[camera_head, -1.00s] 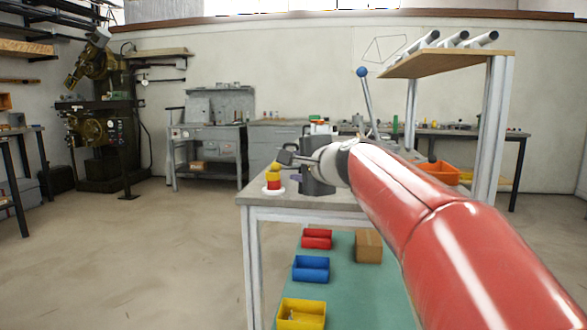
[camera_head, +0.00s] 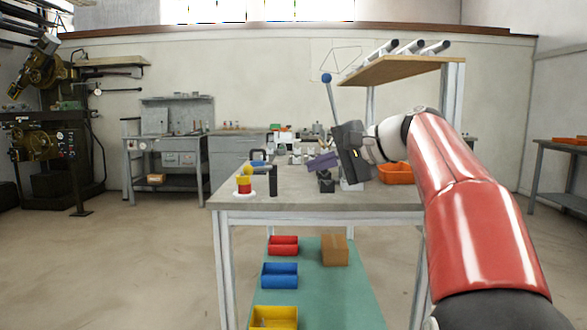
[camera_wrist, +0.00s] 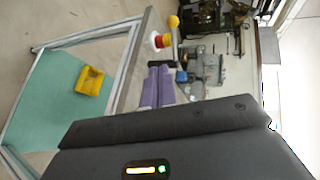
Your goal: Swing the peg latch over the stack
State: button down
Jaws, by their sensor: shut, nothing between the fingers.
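A small stack of red and yellow pieces (camera_head: 244,184) stands on a white round base near the table's left front corner. It also shows in the wrist view (camera_wrist: 162,40). A dark post (camera_head: 273,181) stands just right of it. A yellow knob (camera_wrist: 173,21) and a dark bar beside the stack appear to belong to the latch. I cannot tell whether the bar lies over the stack. My gripper (camera_head: 309,165) is right of the post, above the table, apart from both. Its purple fingers (camera_wrist: 158,70) are together and empty.
An orange bin (camera_head: 396,174) is at the right. A wooden shelf (camera_head: 405,69) rises behind. Coloured bins and a box (camera_head: 335,250) lie below.

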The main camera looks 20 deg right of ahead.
aim_at(270, 169)
jog(key=shift+w+a+r+p+x, duration=0.1)
jog(key=shift+r+p+x, duration=0.2)
jog(key=shift+x, duration=1.8)
jog(key=shift+w+a+r+p+x, duration=0.15)
jog(key=shift+r+x, duration=0.2)
jog(key=shift+x, duration=1.75)
jog(key=shift+w+d+r+p+x, duration=0.1)
jog(key=shift+r+p+x, duration=0.2)
jog(key=shift+x, duration=1.8)
